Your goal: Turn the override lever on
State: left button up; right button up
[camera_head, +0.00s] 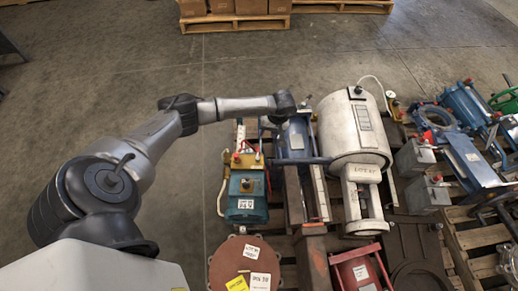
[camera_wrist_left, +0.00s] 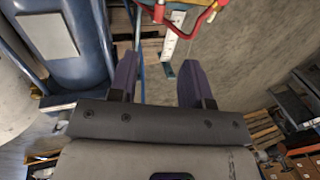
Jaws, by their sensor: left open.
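My left gripper (camera_head: 268,124) hangs from the wrist of my left arm at the far left end of the loaded pallet, partly hidden by the wrist. A red bent bar (camera_wrist_left: 192,20) on a yellow part lies past the fingertips at the top of that view, cut off by the frame edge. In the head view a teal unit (camera_head: 246,186) with a yellow panel and small red parts stands nearer me than the gripper. I cannot tell which part is the override lever. My right gripper is out of view.
A blue cylinder (camera_wrist_left: 70,45) with a pale plate lies close beside the fingers. A white tank (camera_head: 352,130) stands right of it in the head view. A red-brown round cover (camera_head: 232,262) is near me. Boxes on a pallet (camera_head: 235,22) stand far off. Floor left is clear.

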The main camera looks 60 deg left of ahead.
aim_at(258, 150)
pick_arm(q)
jog(key=b+x, duration=0.6)
jog(key=x, duration=0.7)
jog(key=shift+f+b, duration=0.2)
jog(key=shift+b, duration=0.1)
jog(key=shift+c, duration=0.2)
grip_shut()
